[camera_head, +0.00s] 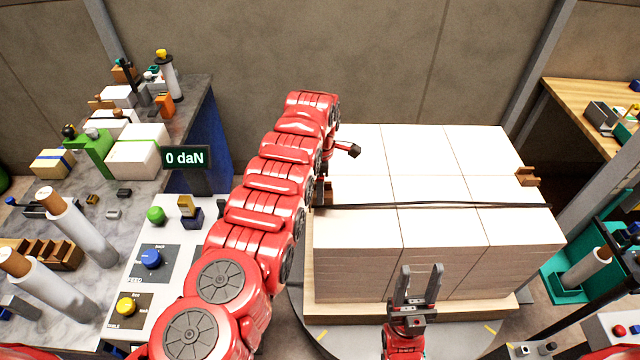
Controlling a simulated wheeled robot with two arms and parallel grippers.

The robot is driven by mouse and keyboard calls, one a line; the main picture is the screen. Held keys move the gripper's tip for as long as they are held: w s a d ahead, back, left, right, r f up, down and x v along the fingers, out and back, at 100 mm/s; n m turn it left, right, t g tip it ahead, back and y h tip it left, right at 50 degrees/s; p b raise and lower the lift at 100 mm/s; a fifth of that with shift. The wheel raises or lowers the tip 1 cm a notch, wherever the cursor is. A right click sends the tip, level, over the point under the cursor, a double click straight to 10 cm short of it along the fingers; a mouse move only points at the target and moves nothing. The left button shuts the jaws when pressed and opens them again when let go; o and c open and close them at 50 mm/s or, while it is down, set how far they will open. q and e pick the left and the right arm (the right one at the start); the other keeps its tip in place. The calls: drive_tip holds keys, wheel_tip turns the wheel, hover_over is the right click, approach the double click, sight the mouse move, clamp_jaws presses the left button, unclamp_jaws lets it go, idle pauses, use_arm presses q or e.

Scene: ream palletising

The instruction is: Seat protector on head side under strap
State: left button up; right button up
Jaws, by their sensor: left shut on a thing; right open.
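White reams (420,165) are stacked in a block on a wooden pallet (420,313). A black strap (430,205) runs across the top of the stack from left to right. One brown corner protector (528,176) sits on the right top edge, a little behind the strap line. My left gripper (324,192) is at the left top edge by the strap's left end, shut on a small brown protector, mostly hidden by my red arm. Whether that protector is under the strap cannot be told. My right gripper (420,268) is open and empty in front of the stack.
A display (185,157) reads 0 daN above a control panel (150,265) with knobs. A marble bench (90,220) at left holds boxes and white rolls. A wooden table (590,100) and teal tray (565,285) stand at right.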

use_arm(q)
drive_tip(key=shift+w+f+b, duration=0.2)
drive_tip(key=shift+f+b, duration=0.45)
drive_tip(key=shift+f, duration=0.5)
drive_tip(key=shift+s+f+b, duration=0.15)
drive_tip(key=shift+f+b, duration=0.75)
drive_tip(key=shift+b, duration=0.2)
drive_tip(key=shift+f+b, duration=0.55)
drive_tip(key=shift+f, duration=0.05)
drive_tip(key=shift+r, duration=0.1)
drive_tip(key=o, duration=1.3)
